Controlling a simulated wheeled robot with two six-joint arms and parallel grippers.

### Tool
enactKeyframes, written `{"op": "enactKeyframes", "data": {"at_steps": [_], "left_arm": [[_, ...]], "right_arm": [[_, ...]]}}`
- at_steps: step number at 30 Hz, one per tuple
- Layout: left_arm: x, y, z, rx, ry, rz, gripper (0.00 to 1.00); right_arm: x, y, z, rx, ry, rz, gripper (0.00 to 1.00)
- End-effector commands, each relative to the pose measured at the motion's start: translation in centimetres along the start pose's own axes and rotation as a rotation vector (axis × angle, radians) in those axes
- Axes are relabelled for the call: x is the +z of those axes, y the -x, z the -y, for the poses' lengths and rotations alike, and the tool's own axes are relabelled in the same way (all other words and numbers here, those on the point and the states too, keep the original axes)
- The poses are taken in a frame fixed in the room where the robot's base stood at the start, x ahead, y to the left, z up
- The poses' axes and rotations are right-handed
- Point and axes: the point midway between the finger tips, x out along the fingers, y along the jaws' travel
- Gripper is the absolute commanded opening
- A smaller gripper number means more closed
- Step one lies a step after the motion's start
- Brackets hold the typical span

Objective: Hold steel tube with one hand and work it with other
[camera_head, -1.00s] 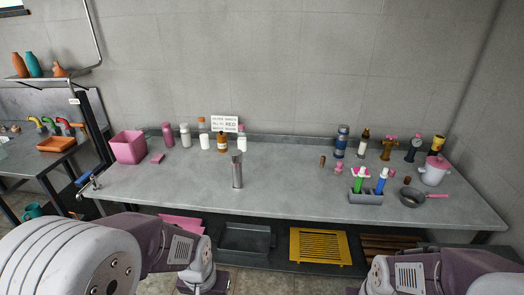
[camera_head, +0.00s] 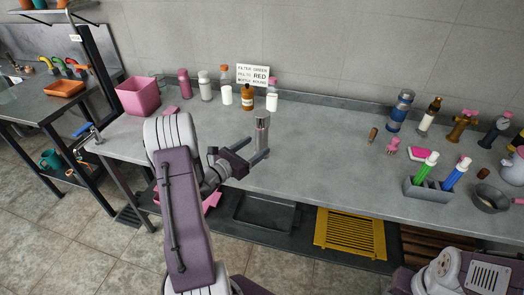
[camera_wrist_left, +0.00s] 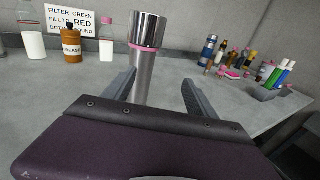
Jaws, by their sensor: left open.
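In the left wrist view the left gripper (camera_wrist_left: 157,84) has a finger on each side of the tube's lower part, the tube nearer the left finger. I cannot tell whether either finger touches it. My right gripper is out of view; only part of my right arm shows at lower right.
A sign (camera_head: 258,75), an orange bottle (camera_head: 247,97) and several other bottles stand behind the tube. A pink bin (camera_head: 138,96) is at the left end. A grey holder (camera_head: 428,190) with green and blue tools and a pan (camera_head: 490,199) are at right. The bench middle is clear.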

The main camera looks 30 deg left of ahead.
Motion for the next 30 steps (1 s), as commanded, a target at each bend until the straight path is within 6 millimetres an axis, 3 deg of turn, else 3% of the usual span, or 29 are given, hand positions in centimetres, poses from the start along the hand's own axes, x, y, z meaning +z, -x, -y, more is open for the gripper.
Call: {"op": "enactKeyframes", "data": {"at_steps": [1,4,12,18,25,30], "left_arm": [[-0.3,0.4,-1.6,0.052,0.013,0.019,0.66],[-0.1,0.7,-2.9,0.096,0.022,0.036,0.66],[0.1,-2.6,-3.1,0.093,0.02,0.035,0.66],[0.1,-3.6,-3.2,0.092,0.021,0.034,0.66],[0.1,-7.5,-3.7,0.09,0.02,0.034,0.66],[0.1,-8.4,-3.9,0.093,0.021,0.033,0.66]], "right_arm": [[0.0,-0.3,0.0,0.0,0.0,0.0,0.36],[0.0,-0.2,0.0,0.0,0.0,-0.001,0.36],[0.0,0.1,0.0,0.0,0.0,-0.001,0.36],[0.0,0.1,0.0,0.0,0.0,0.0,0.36],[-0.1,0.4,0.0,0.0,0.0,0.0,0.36],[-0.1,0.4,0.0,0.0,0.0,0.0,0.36]]}}
